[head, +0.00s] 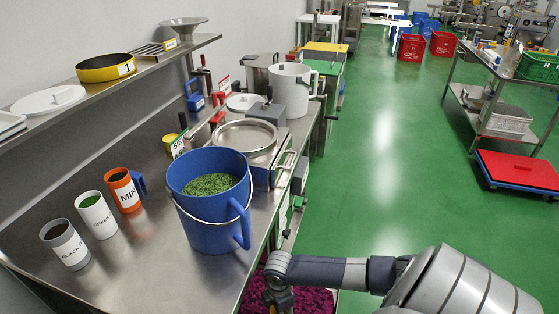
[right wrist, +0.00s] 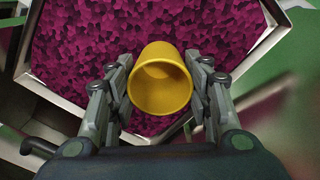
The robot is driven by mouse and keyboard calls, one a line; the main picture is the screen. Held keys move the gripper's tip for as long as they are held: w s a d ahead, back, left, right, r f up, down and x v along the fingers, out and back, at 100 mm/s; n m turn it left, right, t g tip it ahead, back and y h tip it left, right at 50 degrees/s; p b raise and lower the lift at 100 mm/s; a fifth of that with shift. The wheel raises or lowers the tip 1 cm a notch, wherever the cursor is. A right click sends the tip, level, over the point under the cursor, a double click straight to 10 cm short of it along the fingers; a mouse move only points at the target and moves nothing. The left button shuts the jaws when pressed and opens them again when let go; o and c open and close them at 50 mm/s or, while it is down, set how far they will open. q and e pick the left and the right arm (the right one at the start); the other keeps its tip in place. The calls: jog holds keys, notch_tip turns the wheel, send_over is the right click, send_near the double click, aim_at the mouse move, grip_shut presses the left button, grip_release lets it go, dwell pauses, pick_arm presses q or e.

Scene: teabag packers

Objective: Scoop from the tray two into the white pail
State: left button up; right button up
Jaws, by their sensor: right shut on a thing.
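My right gripper (head: 279,298) is low at the bottom of the head view, above a tray of magenta pieces (head: 313,300). In the right wrist view its fingers (right wrist: 160,88) are shut on a yellow scoop (right wrist: 160,105), a round cup whose inside looks empty. The metal-rimmed tray (right wrist: 262,48) lies beyond the scoop, filled with magenta pieces; no number shows on it. Whether the scoop touches the pieces is unclear. The white pail (head: 292,92) stands upright farther back on the steel counter. My left gripper is not in view.
A blue pail (head: 212,225) of green leaves stands on the counter near the tray. Labelled cups (head: 97,214) stand to its left. A round sieve (head: 245,138) sits between the blue and white pails. The green floor (head: 390,170) is open on the right.

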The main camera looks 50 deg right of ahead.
notch_tip(320, 180, down, 8)
jog(key=b, duration=0.7)
jog(key=shift+r, duration=0.25)
jog(key=shift+r+p, duration=0.5)
jog(key=shift+p, duration=0.25)
jog(key=shift+f, duration=0.2)
